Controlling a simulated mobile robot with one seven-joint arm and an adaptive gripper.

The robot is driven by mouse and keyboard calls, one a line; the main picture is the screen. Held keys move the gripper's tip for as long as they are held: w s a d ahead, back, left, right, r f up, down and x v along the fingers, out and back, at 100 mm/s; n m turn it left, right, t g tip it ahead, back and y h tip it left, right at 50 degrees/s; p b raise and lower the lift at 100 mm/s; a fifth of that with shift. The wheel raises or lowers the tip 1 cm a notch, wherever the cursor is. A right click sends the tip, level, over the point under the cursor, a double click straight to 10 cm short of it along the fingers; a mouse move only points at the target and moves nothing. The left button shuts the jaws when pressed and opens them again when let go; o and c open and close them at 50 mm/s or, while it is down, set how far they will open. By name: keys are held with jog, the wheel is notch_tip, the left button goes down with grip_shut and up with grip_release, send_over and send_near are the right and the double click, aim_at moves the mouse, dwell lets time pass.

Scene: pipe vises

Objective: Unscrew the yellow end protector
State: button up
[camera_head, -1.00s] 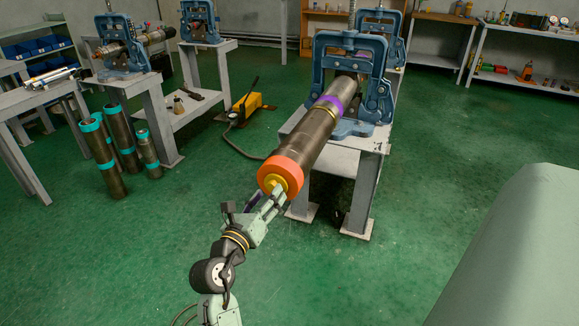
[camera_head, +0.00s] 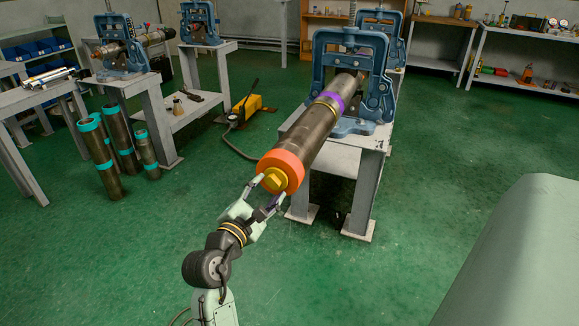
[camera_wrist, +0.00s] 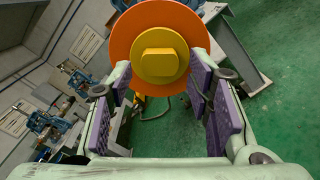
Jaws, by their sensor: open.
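The yellow end protector (camera_head: 273,180) sits in the near end of a large dark pipe (camera_head: 316,126), inside an orange ring (camera_head: 287,164). In the wrist view the yellow end protector (camera_wrist: 160,55) shows a raised flat-sided boss on a round disc, with the orange ring (camera_wrist: 122,40) around it. My gripper (camera_head: 268,192) is open just in front of the protector. In the wrist view its purple-padded fingers (camera_wrist: 160,85) stand apart to the left and right, below the boss, with nothing between them. The pipe's far part is held in a blue vise (camera_head: 322,60).
The vise stands on a grey table (camera_head: 362,150). A yellow foot pump (camera_head: 250,103) lies on the floor behind left. Several pipes with teal bands (camera_head: 108,160) stand at left. A pale green rounded surface (camera_head: 520,250) fills the lower right. Green floor around my arm is clear.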

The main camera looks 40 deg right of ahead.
jog(key=m+b, duration=0.3)
jog(key=m, duration=0.3)
jog(key=shift+f, duration=0.2)
jog(key=m+b, duration=0.3)
jog(key=m, duration=0.2)
jog(key=shift+m+b, duration=0.35)
jog(key=shift+m, duration=0.05)
jog(key=m+b, duration=0.1)
jog(key=m, duration=0.2)
jog(key=shift+r, duration=0.2)
jog(key=m+b, duration=0.3)
jog(key=m, duration=0.1)
jog(key=shift+f+b, duration=0.2)
jog(key=shift+b, duration=0.15)
jog(key=shift+m+b, duration=0.5)
jog(key=shift+m, duration=0.5)
jog(key=shift+r+m, duration=0.3)
jog(key=shift+m, duration=0.4)
jog(key=shift+d, duration=0.1)
